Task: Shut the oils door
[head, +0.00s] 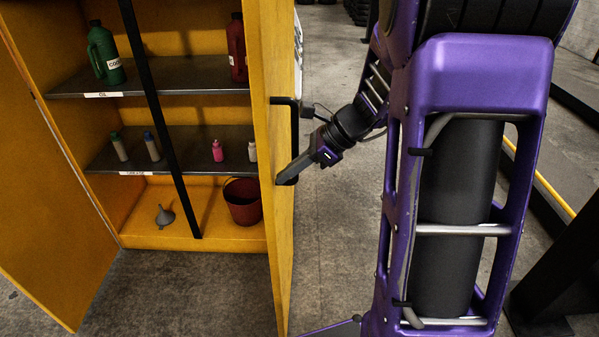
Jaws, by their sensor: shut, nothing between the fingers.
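A yellow cabinet (190,243) stands open on the left in the head view. Its right door (272,45) is swung out and seen nearly edge-on, with a black bar handle (294,125). Its left door (45,190) is swung out toward the lower left. My gripper (284,179) is shut and empty, its fingers at the lower end of the right door's handle. I cannot tell whether they touch the handle or the door. The upper shelf (165,85) has a label reading "OIL" and holds a green jug (103,52) and a red jug (237,50).
Several small bottles stand on the lower shelf (185,147). A grey funnel (165,215) and a red bucket (243,200) are on the cabinet floor. A dark bar (160,115) crosses the opening. Concrete floor (335,230) is clear right of the door. My purple arm hides much of the right side.

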